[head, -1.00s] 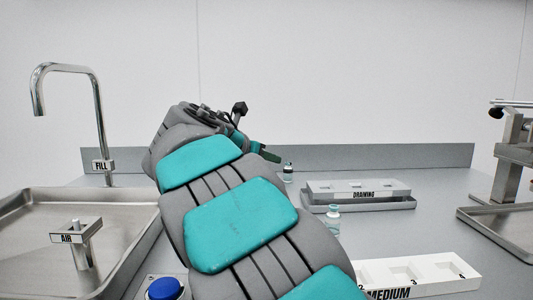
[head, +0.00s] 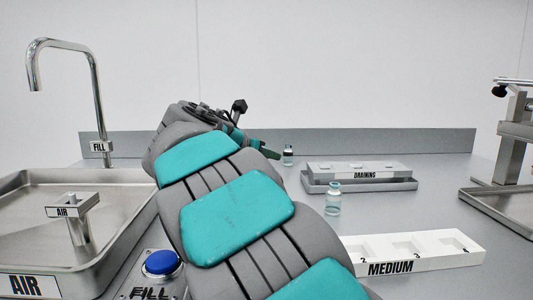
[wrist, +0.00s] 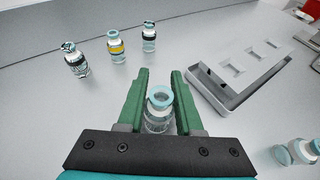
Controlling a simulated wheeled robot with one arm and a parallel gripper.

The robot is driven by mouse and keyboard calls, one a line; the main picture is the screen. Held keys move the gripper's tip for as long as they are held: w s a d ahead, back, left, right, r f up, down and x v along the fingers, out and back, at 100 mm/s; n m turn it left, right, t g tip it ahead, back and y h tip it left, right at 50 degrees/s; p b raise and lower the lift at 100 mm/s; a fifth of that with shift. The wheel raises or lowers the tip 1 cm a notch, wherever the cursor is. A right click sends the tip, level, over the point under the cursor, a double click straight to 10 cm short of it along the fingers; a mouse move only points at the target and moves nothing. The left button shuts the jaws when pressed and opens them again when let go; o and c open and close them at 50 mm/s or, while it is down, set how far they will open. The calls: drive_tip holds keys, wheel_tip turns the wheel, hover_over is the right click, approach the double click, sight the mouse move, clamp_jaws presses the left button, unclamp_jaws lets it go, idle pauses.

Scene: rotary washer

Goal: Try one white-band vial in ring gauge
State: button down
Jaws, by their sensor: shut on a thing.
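My gripper (wrist: 160,82) has green fingers shut around a clear glass vial (wrist: 158,102) with a teal rim, upright in the wrist view. I cannot tell the colour of its band. Other vials stand beyond in the wrist view: one with a black-and-white pattern (wrist: 75,60), one with a yellow band (wrist: 116,47), one with a dark band (wrist: 149,37). Another clear vial (head: 333,198) stands right of my arm. I cannot make out a ring gauge.
A DRAINING rack (head: 358,172) sits in a grey tray right of the gripper. A white MEDIUM rack (head: 420,252) is nearer. A sink (head: 125,215) with tap and AIR post, and a blue button (head: 163,263), are left. A metal stand (head: 510,160) is far right.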

drive_tip(key=shift+r+p, duration=0.4)
drive_tip(key=shift+p, duration=0.65)
drive_tip(key=shift+p, duration=0.7)
idle(0.5)
drive_tip(key=shift+f, duration=0.85)
idle(1.3)
drive_tip(key=c, duration=0.5)
unclamp_jaws()
drive_tip(key=v, duration=0.7)
drive_tip(key=shift+s+a, duration=0.25)
drive_tip(key=shift+s, duration=0.05)
drive_tip(key=shift+r, duration=0.1)
